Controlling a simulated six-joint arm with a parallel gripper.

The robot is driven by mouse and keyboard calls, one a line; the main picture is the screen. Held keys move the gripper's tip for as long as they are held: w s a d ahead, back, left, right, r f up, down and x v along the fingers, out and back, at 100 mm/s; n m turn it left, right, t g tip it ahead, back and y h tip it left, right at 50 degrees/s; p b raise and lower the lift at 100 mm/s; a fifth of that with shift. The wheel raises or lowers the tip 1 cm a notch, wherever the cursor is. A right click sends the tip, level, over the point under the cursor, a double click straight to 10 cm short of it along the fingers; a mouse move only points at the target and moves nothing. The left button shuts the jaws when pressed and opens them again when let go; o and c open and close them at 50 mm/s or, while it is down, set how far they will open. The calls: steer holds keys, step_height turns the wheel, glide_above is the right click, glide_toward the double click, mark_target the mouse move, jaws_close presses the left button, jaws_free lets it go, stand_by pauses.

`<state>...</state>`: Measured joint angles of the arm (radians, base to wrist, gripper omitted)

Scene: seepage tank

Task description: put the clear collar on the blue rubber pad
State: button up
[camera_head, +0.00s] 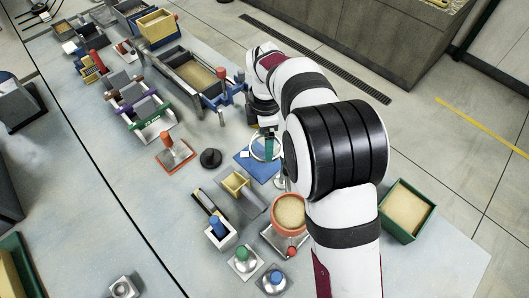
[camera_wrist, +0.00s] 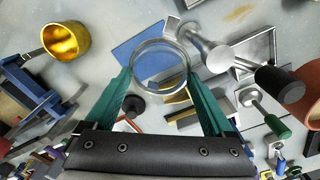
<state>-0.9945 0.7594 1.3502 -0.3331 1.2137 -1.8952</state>
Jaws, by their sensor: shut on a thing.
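The clear collar (camera_wrist: 161,43) is a transparent ring held between the two teal fingers of my gripper (camera_wrist: 160,76) in the wrist view. In the head view the collar (camera_head: 266,146) shows beside the teal finger of my gripper (camera_head: 268,149), partly covered by my arm. The blue rubber pad (camera_head: 259,169) lies flat on the table, partly hidden by the gripper and collar. In the wrist view the pad (camera_wrist: 134,43) shows behind and left of the ring, and the ring overlaps it in the picture. I cannot tell the height of the collar above it.
A black knobbed disc (camera_head: 211,158) stands left of the pad, and an orange-handled plate (camera_head: 174,149) farther left. A small yellow-lined box (camera_head: 236,184) is in front. A metal piece with a black handle (camera_wrist: 236,52) is right of the pad. A sand-filled terracotta pot (camera_head: 290,212) stands nearer.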

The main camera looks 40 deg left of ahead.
step_height(320, 180, down, 6)
steer(key=shift+f, duration=0.25)
steer(key=o, duration=1.2)
steer(key=shift+f, duration=0.1)
steer(key=shift+c, duration=0.2)
step_height(320, 180, up, 12)
steer(key=w+d+r+m, duration=0.1)
steer(key=d+r+m, duration=0.3)
steer(key=d+m, duration=0.55)
steer(key=w+d+r+m, duration=0.1)
steer(key=d+r+m, duration=0.4)
steer(key=d, duration=0.7)
steer(key=s+d+f+m+y, duration=0.1)
steer(key=s+d+f+m, duration=0.1)
steer(key=s+d+m, duration=0.5)
steer(key=s+d+f+m, duration=0.2)
steer(key=s+d+m, duration=0.6)
steer(key=m, duration=0.5)
steer(key=shift+s+d+y, duration=0.25)
steer(key=shift+d+y, duration=0.1)
steer(key=shift+y, duration=0.05)
